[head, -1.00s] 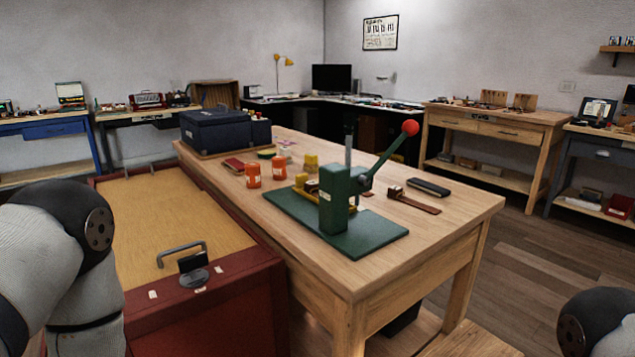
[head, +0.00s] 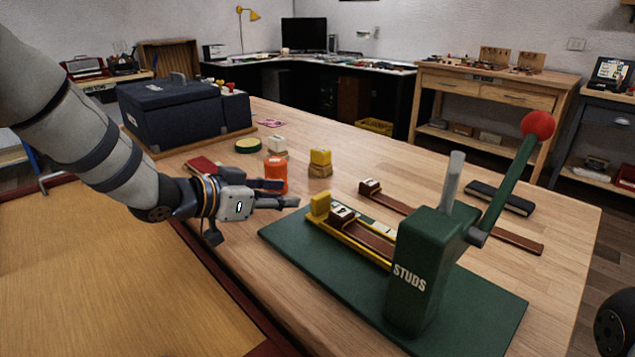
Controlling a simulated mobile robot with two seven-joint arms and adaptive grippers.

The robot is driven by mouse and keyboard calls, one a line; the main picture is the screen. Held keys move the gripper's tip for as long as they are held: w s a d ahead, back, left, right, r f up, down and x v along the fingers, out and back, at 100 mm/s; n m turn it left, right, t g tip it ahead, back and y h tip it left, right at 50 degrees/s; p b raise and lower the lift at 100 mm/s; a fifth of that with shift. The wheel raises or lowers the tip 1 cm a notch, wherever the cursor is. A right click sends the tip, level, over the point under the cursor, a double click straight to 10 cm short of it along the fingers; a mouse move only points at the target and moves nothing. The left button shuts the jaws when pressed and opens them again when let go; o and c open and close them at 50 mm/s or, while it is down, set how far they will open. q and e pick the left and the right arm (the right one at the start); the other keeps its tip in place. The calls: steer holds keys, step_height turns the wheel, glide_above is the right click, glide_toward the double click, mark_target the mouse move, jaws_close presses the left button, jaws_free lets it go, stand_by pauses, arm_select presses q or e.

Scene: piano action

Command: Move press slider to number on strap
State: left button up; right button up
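The green press (head: 408,275), marked STUDS, stands on a green base plate (head: 465,320) on the wooden bench. Its lever with a red knob (head: 538,124) is raised. A yellow rail (head: 350,240) runs left from the press, and a yellow block (head: 320,205), which looks like the slider, sits at its left end. A brown strap (head: 370,240) lies along the rail with a white number tag (head: 343,213), apparently 4. My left gripper (head: 290,193) is left of the yellow block, apart from it, fingers spread and empty.
An orange container (head: 275,172) stands just behind my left gripper. Yellow (head: 320,160) and white-topped (head: 277,145) pieces stand farther back. A dark blue box (head: 175,112) is at back left.

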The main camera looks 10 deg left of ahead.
mark_target(317, 197)
arm_select(q)
steer(key=shift+w+d+f, duration=0.25)
steer(key=shift+d, duration=0.1)
steer(key=b+x, duration=0.2)
steer(key=x, duration=0.7)
steer(key=shift+d+f, duration=0.15)
steer(key=shift+d, duration=0.1)
steer(key=shift+w+d, duration=0.3)
steer(key=shift+w, duration=0.1)
arm_select(e)
steer(key=shift+g, duration=0.4)
steer(key=s+f, duration=0.2)
steer(key=s, duration=0.1)
steer(key=shift+s+d+f, duration=0.1)
steer(key=shift+s+f, duration=0.1)
steer(key=shift+f, duration=0.15)
arm_select(q)
steer(key=shift+c, duration=0.6)
jaws_close()
